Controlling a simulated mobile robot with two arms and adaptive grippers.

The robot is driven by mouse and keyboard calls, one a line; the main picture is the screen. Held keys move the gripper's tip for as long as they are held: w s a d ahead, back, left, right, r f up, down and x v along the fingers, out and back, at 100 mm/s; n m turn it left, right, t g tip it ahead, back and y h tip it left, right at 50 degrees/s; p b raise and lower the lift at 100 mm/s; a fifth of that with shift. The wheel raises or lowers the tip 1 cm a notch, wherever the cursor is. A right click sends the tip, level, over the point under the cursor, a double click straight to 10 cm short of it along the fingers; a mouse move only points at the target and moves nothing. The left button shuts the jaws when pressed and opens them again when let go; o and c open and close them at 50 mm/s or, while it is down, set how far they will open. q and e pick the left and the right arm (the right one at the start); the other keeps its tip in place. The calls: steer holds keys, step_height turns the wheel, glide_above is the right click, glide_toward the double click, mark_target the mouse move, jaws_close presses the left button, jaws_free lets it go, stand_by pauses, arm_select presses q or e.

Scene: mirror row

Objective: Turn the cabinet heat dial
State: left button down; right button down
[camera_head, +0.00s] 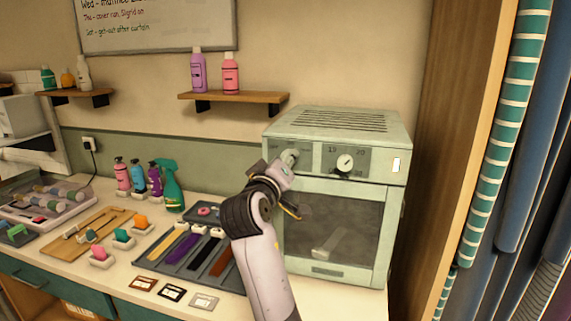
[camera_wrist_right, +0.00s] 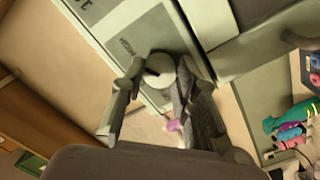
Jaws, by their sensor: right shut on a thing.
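The pale green cabinet (camera_head: 335,185) stands at the right end of the counter, with two dials on its upper front panel. My right gripper (camera_head: 284,166) is at the left dial (camera_head: 291,156), shut on it. In the right wrist view this round, pale dial (camera_wrist_right: 160,69) sits between the fingertips of the gripper (camera_wrist_right: 158,75), with a dark mark on its face. The right dial (camera_head: 345,162) is free, with numbers around it and a dark pointer. Part of the left dial is hidden by my gripper. My left gripper is not in view.
A lit switch (camera_head: 396,165) is at the panel's right end. The cabinet's glass door (camera_head: 332,232) is closed, below the dials. A wooden panel (camera_head: 462,130) rises at right.

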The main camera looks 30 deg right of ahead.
steer(key=shift+f, duration=0.2)
steer(key=c, duration=1.7)
jaws_free()
steer(key=o, duration=0.5)
steer(key=shift+r, duration=0.15)
steer(key=shift+c, duration=0.2)
steer(key=v, duration=0.7)
steer(key=shift+s+a, duration=0.2)
